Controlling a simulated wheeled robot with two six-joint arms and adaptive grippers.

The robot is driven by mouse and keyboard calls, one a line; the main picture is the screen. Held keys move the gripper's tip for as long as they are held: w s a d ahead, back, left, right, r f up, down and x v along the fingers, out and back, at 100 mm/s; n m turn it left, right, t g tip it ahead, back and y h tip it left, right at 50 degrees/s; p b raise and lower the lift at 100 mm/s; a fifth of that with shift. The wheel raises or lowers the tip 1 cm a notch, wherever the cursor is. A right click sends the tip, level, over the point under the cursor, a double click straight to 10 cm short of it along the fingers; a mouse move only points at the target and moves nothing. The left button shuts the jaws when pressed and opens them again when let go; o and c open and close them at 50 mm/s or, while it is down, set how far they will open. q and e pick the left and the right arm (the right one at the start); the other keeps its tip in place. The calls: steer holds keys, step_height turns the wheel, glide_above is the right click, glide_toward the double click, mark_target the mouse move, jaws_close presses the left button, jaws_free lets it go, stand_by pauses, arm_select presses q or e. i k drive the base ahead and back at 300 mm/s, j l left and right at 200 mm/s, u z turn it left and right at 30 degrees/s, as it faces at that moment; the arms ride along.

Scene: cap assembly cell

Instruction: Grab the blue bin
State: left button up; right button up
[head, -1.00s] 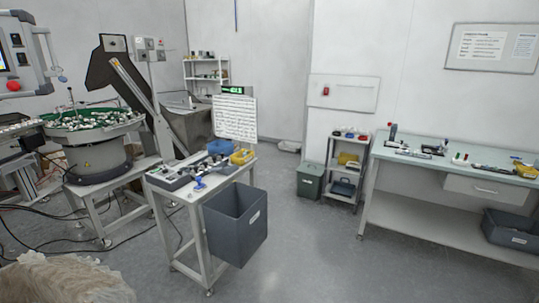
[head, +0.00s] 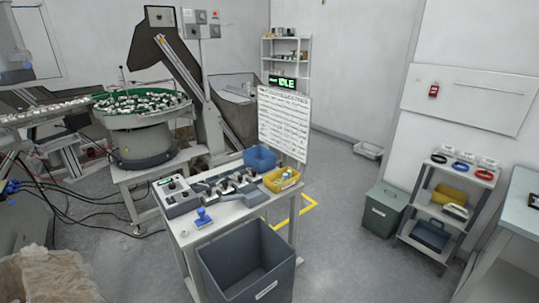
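The blue bin (head: 260,158) is a small open container at the back of the small work table (head: 225,222), behind the yellow bin. It stands upright, just left of the printed board. A larger dark grey-blue bin (head: 246,265) hangs or stands at the table's front side, open at the top and apparently empty. Neither of my grippers shows in the head view.
A yellow bin (head: 281,179) with small parts sits beside the blue one. Fixtures (head: 226,183) and a blue-handled stamp (head: 203,215) occupy the tabletop. A bowl feeder (head: 143,120) stands left. A lidded green-grey bin (head: 384,209) and shelf cart (head: 448,205) stand right.

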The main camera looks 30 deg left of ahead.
mark_target(258, 157)
steer(key=i+l+u, duration=0.1)
steer(key=i+u, duration=0.2)
steer(key=u, duration=0.2)
steer(key=i+l+u, duration=0.2)
steer(key=i+u, duration=0.25)
steer(key=i+l+u, duration=0.15)
steer(key=l+u, duration=0.15)
steer(key=u, duration=0.2)
steer(key=i+l+u, duration=0.2)
steer(key=l+u, duration=0.25)
steer(key=j, duration=0.1)
